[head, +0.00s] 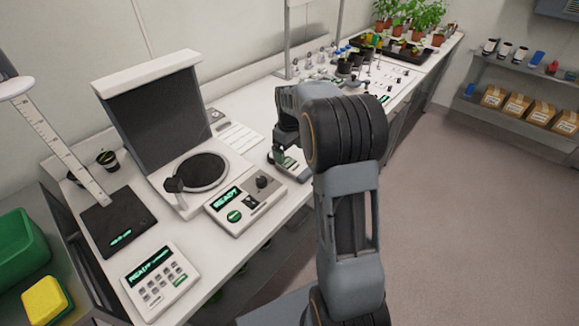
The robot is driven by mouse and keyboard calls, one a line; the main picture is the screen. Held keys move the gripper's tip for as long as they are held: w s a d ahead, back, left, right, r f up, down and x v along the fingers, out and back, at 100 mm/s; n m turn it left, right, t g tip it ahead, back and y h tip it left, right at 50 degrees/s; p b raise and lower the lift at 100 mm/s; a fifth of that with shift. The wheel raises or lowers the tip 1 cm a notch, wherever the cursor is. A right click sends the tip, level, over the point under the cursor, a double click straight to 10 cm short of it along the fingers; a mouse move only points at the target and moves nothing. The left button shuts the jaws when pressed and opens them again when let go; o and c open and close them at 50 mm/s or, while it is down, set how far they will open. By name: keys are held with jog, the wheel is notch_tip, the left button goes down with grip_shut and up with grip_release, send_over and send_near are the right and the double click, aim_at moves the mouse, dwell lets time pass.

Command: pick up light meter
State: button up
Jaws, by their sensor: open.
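My gripper (278,151) is at the end of my arm, above the bench near its front edge, with the fingers pointing down. It is small and partly hidden by my own arm, but it looks open. A small light-coloured device with a dark, green-lit face (291,163) lies on the bench right at the fingers. It may be the light meter, but I cannot read any label on it. My arm hides its right side. I cannot tell whether the fingers touch it.
A console with a dial (262,199) and a keypad console (160,280) stand on the white bench (262,103). Behind them is a stand with a dark backboard (157,115) and round plate. Potted plants (412,14) stand at the far end. The floor on the right (480,220) is clear.

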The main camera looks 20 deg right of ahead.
aim_at(289, 163)
jog(key=shift+w+f, duration=0.15)
jog(key=shift+f, duration=2.8)
jog(key=c, duration=1.1)
